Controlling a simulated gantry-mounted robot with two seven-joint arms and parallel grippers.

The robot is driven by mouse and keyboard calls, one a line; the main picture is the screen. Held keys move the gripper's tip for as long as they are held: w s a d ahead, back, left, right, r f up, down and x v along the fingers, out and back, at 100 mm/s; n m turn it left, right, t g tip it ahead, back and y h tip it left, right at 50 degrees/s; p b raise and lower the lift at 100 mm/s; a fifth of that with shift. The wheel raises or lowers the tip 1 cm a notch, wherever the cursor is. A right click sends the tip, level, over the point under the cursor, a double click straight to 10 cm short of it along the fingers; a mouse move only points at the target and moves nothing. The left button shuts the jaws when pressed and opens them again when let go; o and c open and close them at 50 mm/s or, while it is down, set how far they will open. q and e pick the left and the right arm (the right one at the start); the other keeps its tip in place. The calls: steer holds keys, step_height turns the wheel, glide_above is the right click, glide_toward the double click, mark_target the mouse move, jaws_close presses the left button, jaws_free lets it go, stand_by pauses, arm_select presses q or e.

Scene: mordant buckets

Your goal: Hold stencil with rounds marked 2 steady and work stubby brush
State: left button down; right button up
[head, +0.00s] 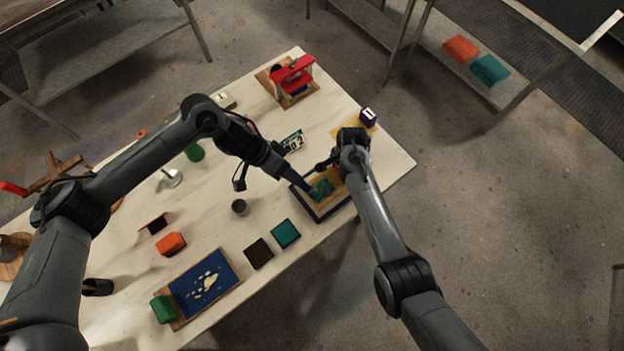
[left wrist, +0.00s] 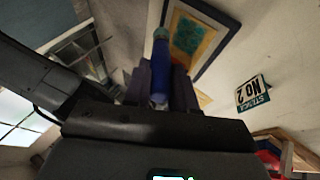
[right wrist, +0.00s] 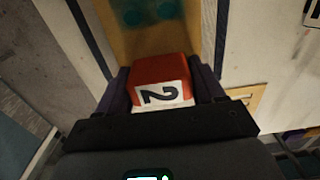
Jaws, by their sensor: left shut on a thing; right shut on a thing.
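My left gripper (left wrist: 160,85) is shut on the stubby brush (left wrist: 159,68), which has a blue handle and a teal upper end. The brush points at a yellow stencil sheet with a teal patch (left wrist: 188,36) inside a dark frame (left wrist: 229,22). In the head view the left gripper (head: 293,180) is over the frame's left side. I cannot tell whether the brush touches the sheet. My right gripper (right wrist: 165,88) is shut on the red grip marked 2 (right wrist: 161,70) of the amber stencil, where teal rounds (right wrist: 135,16) show. The head view mostly hides this grip.
A "STENCIL NO 2" card (left wrist: 254,93) stands behind the frame. A blue board (head: 203,283) lies near the front.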

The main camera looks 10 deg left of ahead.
steer(key=o, duration=1.1)
steer(key=shift+r, duration=0.1)
